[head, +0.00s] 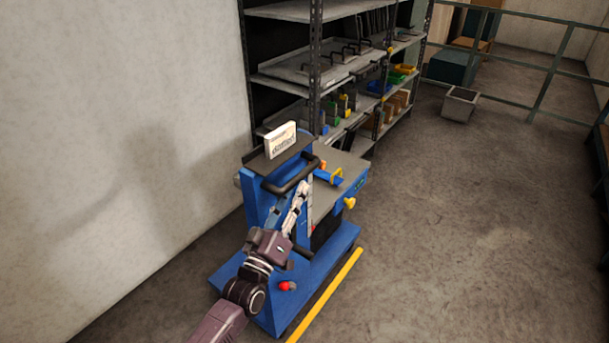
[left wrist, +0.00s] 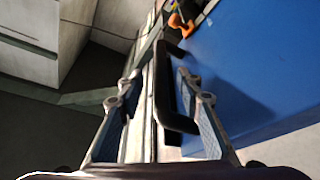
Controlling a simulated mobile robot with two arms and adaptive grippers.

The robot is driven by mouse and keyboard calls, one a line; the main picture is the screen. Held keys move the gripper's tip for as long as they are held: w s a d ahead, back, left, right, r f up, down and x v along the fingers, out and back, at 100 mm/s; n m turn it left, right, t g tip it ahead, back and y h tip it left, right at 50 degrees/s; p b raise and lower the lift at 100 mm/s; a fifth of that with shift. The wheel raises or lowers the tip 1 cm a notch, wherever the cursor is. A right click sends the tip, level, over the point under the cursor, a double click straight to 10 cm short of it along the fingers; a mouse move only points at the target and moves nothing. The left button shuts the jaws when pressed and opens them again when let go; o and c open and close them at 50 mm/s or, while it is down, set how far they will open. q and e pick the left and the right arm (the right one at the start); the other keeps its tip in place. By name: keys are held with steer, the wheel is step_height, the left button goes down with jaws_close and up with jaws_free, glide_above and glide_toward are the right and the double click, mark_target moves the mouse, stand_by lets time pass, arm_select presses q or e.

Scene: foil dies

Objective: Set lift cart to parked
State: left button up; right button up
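The lift cart (head: 262,205) is blue and stands beside the wall, in front of the shelving. A black push handle (head: 284,187) crosses the upper part of its column. My left gripper (head: 303,188) is at the column, close to the handle. In the left wrist view its two fingers are spread apart, open and empty, and a black handle (left wrist: 160,90) shows between them in the picture. I cannot tell whether they touch it. A red knob (head: 287,286) sits low on the cart base. My right gripper is out of view.
A white sign box (head: 280,140) stands on the cart's top ledge. Loaded shelving (head: 315,60) stands behind the cart. A yellow floor line (head: 327,295) runs along its right side. The floor farther right is open, with a grey bin (head: 460,104) near the railing.

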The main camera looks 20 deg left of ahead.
mark_target(301, 176)
arm_select(q)
steer(key=shift+p+x, duration=0.35)
steer(key=shift+x, duration=2.45)
steer(key=shift+f, duration=0.1)
steer(key=shift+c, duration=0.3)
jaws_close()
